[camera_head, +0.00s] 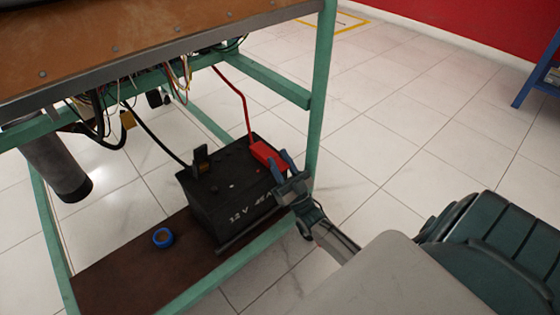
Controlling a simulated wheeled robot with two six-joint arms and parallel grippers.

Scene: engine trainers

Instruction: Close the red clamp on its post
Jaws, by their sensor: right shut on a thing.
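The red clamp (264,153) is at the right end of the top of the black battery (231,207), with a red cable (243,100) rising from it. My right gripper (282,165) reaches in from the right, and its blue fingers are shut on the red clamp. The post under the clamp is hidden, so I cannot tell how the clamp sits around it. A black clamp (201,159) with a black cable stands at the left end of the battery top. My left gripper is not in view.
The battery stands on a brown shelf (125,270) inside a green frame (317,95). A blue roll (162,238) lies on the shelf left of the battery. Loose wires (100,110) hang under the bench top. A grey cylinder (58,165) hangs at the left.

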